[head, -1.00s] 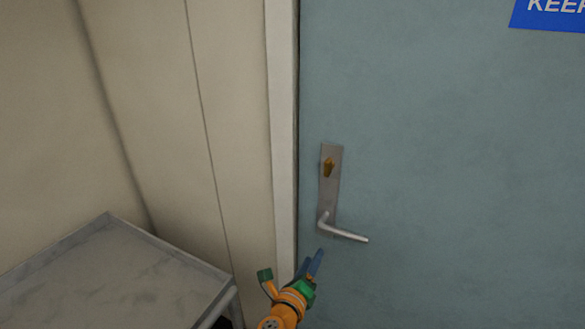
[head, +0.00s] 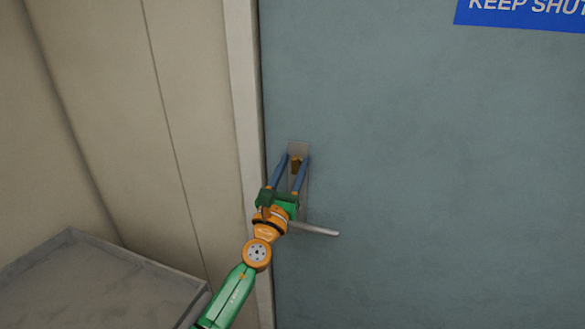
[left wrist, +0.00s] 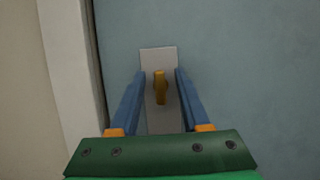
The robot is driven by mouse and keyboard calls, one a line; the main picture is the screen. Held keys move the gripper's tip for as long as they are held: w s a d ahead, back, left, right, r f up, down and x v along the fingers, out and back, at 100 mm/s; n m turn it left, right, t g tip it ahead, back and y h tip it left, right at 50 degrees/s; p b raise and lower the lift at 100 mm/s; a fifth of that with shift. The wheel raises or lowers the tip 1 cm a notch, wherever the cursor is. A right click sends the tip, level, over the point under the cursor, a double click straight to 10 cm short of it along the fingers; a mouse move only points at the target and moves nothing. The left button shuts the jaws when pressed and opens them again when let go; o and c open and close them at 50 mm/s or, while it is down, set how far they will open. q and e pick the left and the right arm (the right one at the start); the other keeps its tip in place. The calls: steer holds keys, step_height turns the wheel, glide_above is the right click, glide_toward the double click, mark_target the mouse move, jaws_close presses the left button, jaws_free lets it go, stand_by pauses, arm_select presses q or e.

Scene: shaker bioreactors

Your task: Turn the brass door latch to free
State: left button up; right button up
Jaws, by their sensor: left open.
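The brass door latch (head: 296,166) is a small knob on the upper part of a grey metal plate (head: 299,149) on the blue-green door. In the left wrist view the latch (left wrist: 160,87) looks upright, with the plate (left wrist: 158,57) around it. My left gripper (head: 294,157) is open, its two blue fingers on either side of the latch in the picture. In the left wrist view the gripper (left wrist: 160,76) shows gaps between each finger and the latch. I cannot tell whether the fingertips reach its depth. My right gripper is not in view.
A silver lever handle (head: 317,230) sticks out to the right below the latch, partly hidden by my left gripper. The door frame (head: 247,120) is close on the left. A grey table (head: 95,290) stands at lower left. A blue sign (head: 525,12) is high on the door (head: 430,160).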

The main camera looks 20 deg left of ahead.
arm_select(q)
jaws_close()
steer(key=shift+n, duration=0.3)
steer(key=n+y, duration=0.2)
steer(key=n, duration=0.1)
steer(key=n+y, duration=0.1)
steer(key=n, duration=0.2)
steer(key=shift+a+n+g+y, duration=0.1)
steer(key=shift+n+g+y, duration=0.2)
steer(key=shift+y, duration=0.1)
steer(key=n+y, duration=0.1)
steer(key=n, duration=0.2)
steer(key=n+g+y+p, duration=0.1)
steer(key=n, duration=0.2)
steer(key=shift+g, duration=0.3)
steer(key=shift+a+f+n+g+y+p, duration=0.1)
steer(key=shift+n+g+y+p, duration=0.3)
steer(key=shift+n, duration=1.15)
steer(key=shift+f+n+g+y+p, duration=0.1)
steer(key=shift+n+g+p, duration=0.55)
steer(key=shift+n, duration=0.85)
steer(key=shift+a+f+n+g+y+p, duration=0.1)
steer(key=shift+n+g+y+p, duration=0.4)
steer(key=shift+n, duration=1.05)
steer(key=shift+h, duration=0.3)
